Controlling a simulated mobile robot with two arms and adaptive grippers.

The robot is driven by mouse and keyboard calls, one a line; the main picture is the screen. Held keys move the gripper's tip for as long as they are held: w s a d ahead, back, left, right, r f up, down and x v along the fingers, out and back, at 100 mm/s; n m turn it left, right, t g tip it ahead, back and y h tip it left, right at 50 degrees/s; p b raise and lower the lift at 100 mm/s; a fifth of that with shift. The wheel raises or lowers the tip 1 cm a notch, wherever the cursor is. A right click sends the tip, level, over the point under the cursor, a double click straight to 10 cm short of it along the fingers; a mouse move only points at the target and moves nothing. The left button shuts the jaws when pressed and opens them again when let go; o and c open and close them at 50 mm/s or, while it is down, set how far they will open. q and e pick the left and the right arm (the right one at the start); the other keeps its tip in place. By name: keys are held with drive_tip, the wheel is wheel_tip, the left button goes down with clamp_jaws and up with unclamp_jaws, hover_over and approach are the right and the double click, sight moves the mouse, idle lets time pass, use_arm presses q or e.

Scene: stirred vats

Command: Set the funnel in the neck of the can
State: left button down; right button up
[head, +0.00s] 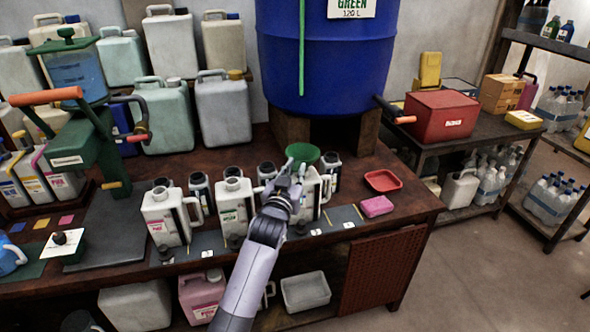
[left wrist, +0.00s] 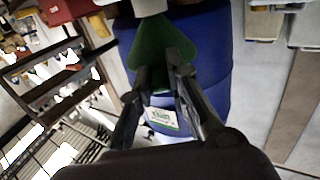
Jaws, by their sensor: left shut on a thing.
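The green funnel (head: 303,153) is held upright, wide mouth up, above the rightmost of the white cans (head: 312,192) at the front of the bench. My left gripper (head: 291,176) is shut on the funnel's near side. In the left wrist view the funnel (left wrist: 160,45) shows between the fingers (left wrist: 160,75), its narrow end towards a pale thing at the top edge. The can's neck is hidden behind the gripper and funnel, so I cannot tell whether the spout is inside it. My right gripper is not in view.
Other white cans (head: 234,205) and dark-topped containers stand close on the left and behind. A red tray (head: 382,180) and pink sponge (head: 376,206) lie to the right. The blue vat (head: 325,60) stands behind on wooden blocks. A green hand press (head: 82,140) is at the left.

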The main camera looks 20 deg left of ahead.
use_arm(q)
drive_tip(key=shift+f, duration=0.35)
drive_tip(key=c, duration=1.5)
unclamp_jaws()
drive_tip(key=shift+o, duration=0.2)
